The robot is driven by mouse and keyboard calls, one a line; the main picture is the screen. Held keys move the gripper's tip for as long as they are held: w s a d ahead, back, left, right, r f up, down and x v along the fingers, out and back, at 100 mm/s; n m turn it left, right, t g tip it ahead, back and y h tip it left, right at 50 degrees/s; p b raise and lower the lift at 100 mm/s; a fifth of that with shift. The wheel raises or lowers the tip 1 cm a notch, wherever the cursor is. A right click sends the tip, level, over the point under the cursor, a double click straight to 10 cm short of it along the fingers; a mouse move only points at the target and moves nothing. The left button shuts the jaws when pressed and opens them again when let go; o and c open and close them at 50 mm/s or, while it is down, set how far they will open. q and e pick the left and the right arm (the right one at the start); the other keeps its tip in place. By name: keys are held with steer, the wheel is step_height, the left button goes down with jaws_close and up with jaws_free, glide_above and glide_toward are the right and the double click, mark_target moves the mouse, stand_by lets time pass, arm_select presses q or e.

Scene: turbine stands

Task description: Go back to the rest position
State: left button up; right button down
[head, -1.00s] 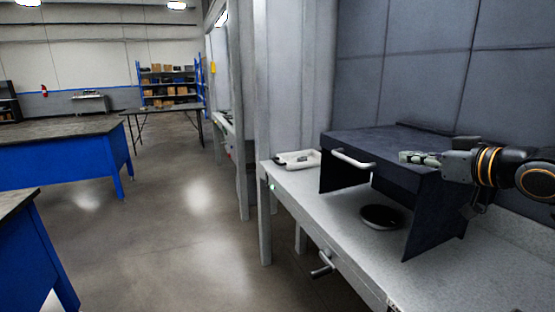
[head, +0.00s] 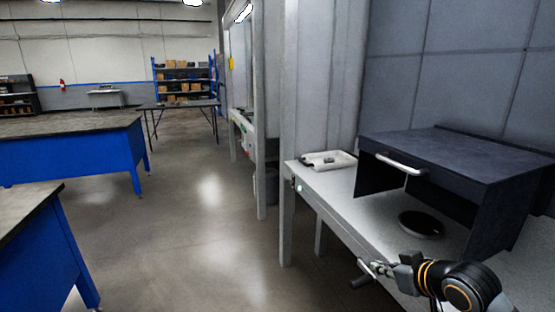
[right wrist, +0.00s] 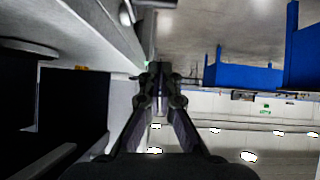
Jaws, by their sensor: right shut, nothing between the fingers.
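My right gripper (head: 382,268) is at the lower right in the head view, in front of the grey bench's front edge. It is shut and empty, and its fingers point left. In the right wrist view my right gripper (right wrist: 160,75) shows with its fingers together and nothing held. My left gripper is in neither view.
A dark box with a raised front and silver handle (head: 401,163) stands on the grey bench (head: 335,187), a round dark disc (head: 421,224) beneath it. A white tray (head: 329,160) lies at the bench's far end. Blue tables (head: 75,158) stand left. The floor (head: 185,230) between is clear.

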steer(key=s+a+f+m+g+h, duration=0.3)
steer(key=s+f+g, duration=0.4)
steer(key=s+f, duration=1.5)
steer(key=s+d+f+g, duration=0.1)
steer(key=s+d+f, duration=0.15)
steer(key=f, duration=0.85)
steer(key=s+d+f+m+h, duration=0.1)
steer(key=s+f, duration=0.3)
steer(key=f, duration=0.8)
steer(key=s+d+f+g, duration=0.1)
steer(key=s+d+f, duration=0.15)
steer(key=f, duration=0.85)
steer(key=s+f, duration=0.8)
steer(key=s, duration=0.5)
step_height(320, 180, up, 12)
steer(key=p, duration=1.2)
steer(key=shift+s+a+r, duration=0.2)
steer(key=shift+a+r, duration=0.05)
steer(key=shift+s, duration=0.1)
